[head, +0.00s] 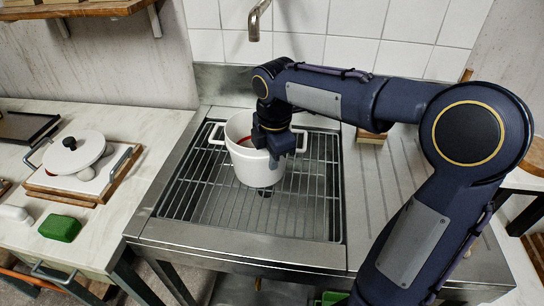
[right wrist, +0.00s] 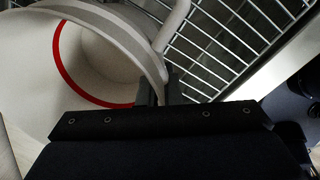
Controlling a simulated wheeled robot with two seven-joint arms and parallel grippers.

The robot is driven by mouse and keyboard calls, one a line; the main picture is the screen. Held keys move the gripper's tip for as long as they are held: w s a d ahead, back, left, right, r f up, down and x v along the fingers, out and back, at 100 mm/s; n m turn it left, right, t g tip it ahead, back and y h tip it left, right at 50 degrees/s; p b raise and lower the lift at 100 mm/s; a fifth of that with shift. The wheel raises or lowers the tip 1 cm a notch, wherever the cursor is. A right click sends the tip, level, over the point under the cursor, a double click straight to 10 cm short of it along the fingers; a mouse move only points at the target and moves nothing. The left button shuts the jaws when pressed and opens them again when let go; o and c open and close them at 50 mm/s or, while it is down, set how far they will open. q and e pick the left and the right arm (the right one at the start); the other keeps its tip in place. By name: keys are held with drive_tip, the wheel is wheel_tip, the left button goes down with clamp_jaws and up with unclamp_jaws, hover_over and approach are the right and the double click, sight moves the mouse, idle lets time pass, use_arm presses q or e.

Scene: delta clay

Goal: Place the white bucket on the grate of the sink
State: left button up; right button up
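The white bucket (head: 245,168) is upright over the middle of the sink's wire grate (head: 205,205). I cannot tell whether its base touches the wires. My right gripper (head: 277,155) reaches down at the bucket's right rim. In the right wrist view its fingers (right wrist: 160,92) straddle the bucket's wall, one inside and one outside, and look closed on it. The bucket (right wrist: 105,50) shows a red ring inside it there, and a pale handle beside the fingers. The grate's wires (right wrist: 235,40) lie beyond. My left gripper is not in view.
A faucet (head: 254,22) hangs above the sink's back edge. The ribbed steel drainboard (head: 400,195) is right of the grate, with a wooden-handled brush-like item (head: 371,136) behind. On the left counter are a tray with a lidded white dish (head: 75,155) and a green sponge (head: 60,228).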

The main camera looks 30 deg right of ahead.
drive_tip(key=o, duration=0.3)
drive_tip(key=shift+o, duration=0.2)
wheel_tip(320, 180, up, 11)
drive_tip(key=p, duration=0.2)
drive_tip(key=s+a+f+m+t+y, duration=0.1)
drive_tip(key=s+f+m, duration=0.2)
drive_tip(key=s+m, duration=0.3)
drive_tip(key=s+a+f+m+t+y, duration=0.1)
drive_tip(key=s+f+m+t, duration=0.1)
drive_tip(key=s+f+m, duration=0.2)
drive_tip(key=s+a+f+m+t+y, duration=0.1)
drive_tip(key=s+a+f+m, duration=0.1)
drive_tip(key=s+m, duration=0.6)
drive_tip(key=shift+s+f+m+y, duration=0.3)
drive_tip(key=shift+s+f+m, duration=0.1)
drive_tip(key=shift+s+f, duration=0.5)
drive_tip(key=shift+s+a+f+m+t, duration=0.2)
drive_tip(key=shift+f+m+t, duration=0.1)
drive_tip(key=shift+m, duration=0.1)
